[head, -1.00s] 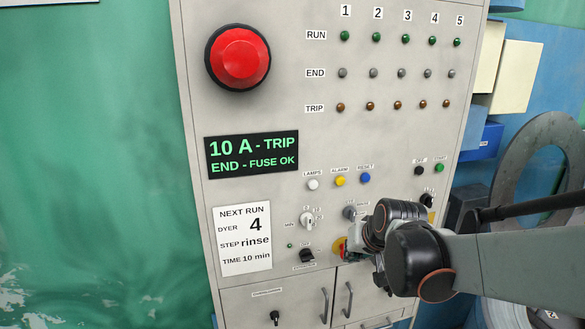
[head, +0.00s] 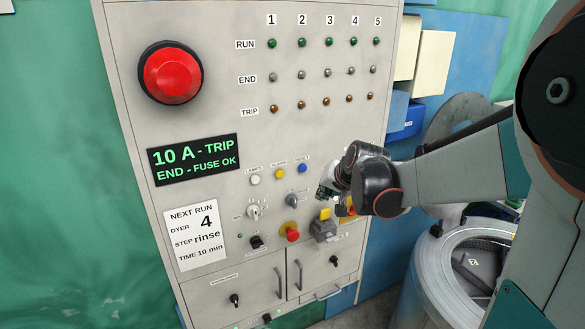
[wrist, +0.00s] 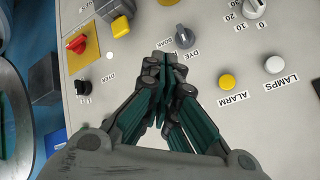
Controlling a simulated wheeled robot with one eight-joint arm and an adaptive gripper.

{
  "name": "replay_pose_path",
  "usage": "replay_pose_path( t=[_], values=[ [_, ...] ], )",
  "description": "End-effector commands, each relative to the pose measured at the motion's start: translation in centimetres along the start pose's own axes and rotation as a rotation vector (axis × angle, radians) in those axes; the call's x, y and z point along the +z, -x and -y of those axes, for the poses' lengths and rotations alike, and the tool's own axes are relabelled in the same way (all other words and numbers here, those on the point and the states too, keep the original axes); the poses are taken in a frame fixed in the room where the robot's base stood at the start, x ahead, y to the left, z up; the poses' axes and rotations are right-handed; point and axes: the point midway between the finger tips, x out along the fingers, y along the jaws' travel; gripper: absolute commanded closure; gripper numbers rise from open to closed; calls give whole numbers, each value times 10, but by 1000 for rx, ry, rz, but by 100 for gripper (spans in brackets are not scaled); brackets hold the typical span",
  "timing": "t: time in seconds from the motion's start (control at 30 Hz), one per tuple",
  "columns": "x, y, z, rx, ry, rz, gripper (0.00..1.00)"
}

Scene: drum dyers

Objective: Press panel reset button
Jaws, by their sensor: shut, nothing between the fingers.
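The blue reset button (head: 303,168) is on the grey control panel, at the right end of a row with a yellow alarm button (head: 279,174) and a white lamps button (head: 255,180). My gripper (head: 326,191) is just below and to the right of the blue button in the head view. Whether it touches the panel cannot be told. In the wrist view my gripper (wrist: 165,62) has its fingers together and empty. The yellow alarm button (wrist: 227,82) and white lamps button (wrist: 275,64) show to its right there; the blue button is hidden, seemingly behind the fingers.
A grey selector knob (head: 292,200), a red mushroom button (head: 291,232) and a grey box with a yellow top (head: 325,230) sit below the row. A large red button (head: 172,74) and a lit display (head: 193,160) are at upper left. A round metal drum (head: 425,270) stands right.

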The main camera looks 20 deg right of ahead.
Motion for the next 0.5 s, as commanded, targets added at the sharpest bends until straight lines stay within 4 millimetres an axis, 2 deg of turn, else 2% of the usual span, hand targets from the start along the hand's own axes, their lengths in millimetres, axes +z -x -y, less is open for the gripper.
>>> replay_pose_path(
  t=[0.23, 0.5],
  values=[
    [-6, -9, 7, -1, 2, 1, 100],
    [-24, -34, 25, -1, 3, 1, 100]
  ],
)
